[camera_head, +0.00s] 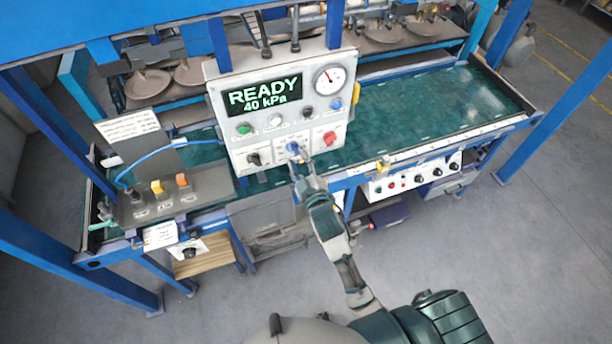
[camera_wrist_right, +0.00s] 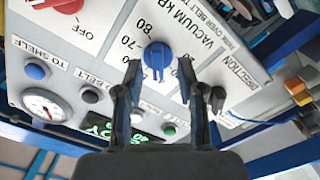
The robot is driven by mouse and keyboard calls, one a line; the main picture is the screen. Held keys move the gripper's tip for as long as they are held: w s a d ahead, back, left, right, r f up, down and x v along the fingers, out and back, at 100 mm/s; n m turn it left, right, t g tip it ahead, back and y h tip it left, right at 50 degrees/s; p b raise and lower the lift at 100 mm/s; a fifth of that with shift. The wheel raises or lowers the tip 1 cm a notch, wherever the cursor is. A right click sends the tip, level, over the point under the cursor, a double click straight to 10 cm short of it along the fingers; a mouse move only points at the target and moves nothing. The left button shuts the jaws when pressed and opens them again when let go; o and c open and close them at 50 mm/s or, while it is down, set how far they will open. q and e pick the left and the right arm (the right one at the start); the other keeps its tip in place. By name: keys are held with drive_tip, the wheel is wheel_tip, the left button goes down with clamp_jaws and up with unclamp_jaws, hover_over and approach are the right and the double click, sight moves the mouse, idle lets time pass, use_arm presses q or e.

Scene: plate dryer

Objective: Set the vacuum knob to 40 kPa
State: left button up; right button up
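The vacuum knob (camera_wrist_right: 157,55) is a blue dial on the white control panel (camera_head: 219,99), with a printed number scale around it. In the head view the knob (camera_head: 292,147) sits in the panel's lower row, partly covered by my gripper. The panel's screen (camera_head: 263,95) reads READY 40 kPa. My right gripper (camera_wrist_right: 159,72) is open, one finger on each side of the knob, with a visible gap between each finger and the knob. It also shows in the head view (camera_head: 298,163), in front of the panel. My left gripper is not in view.
A red knob (camera_head: 330,138) lies right of the vacuum knob and a black knob (camera_head: 254,159) left of it. Coloured buttons (camera_head: 276,120) and a round gauge (camera_head: 328,80) are above. The green belt (camera_head: 430,105) extends right. Blue frame posts stand around.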

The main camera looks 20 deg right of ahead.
drive_tip(key=s, duration=0.9)
drive_tip(key=shift+s+d, duration=0.2)
drive_tip(key=shift+s, duration=0.1)
drive_tip(key=shift+f, duration=0.1)
wheel_tip(320, 180, down, 23)
drive_tip(key=w+a+g+b, duration=0.2)
drive_tip(key=g, duration=0.2)
drive_tip(key=s+f+m+g+b, duration=0.1)
drive_tip(key=s+f+g, duration=0.15)
drive_tip(key=f, duration=0.75)
drive_tip(key=s+f+m+g, duration=0.15)
drive_tip(key=s+f, duration=0.25)
drive_tip(key=f, duration=0.6)
drive_tip(key=s+d+f+g+b, duration=0.1)
drive_tip(key=s+d+f+g, duration=0.1)
drive_tip(key=s+f, duration=0.55)
drive_tip(key=s+d+f+g+b, duration=0.1)
drive_tip(key=s+d+f+g, duration=0.1)
drive_tip(key=s+f, duration=0.55)
drive_tip(key=s+d+f+m+g, duration=0.1)
drive_tip(key=s+d+f+g, duration=0.1)
drive_tip(key=s+f, duration=0.4)
drive_tip(key=s+d+f+m+g+b, duration=0.1)
drive_tip(key=s+f, duration=0.6)
drive_tip(key=s, duration=0.8)
drive_tip(key=d+m+g, duration=0.1)
drive_tip(key=d+g, duration=0.1)
drive_tip(key=shift+d+f+h, duration=0.15)
drive_tip(key=shift+d+h, duration=0.15)
drive_tip(key=shift+d, duration=0.1)
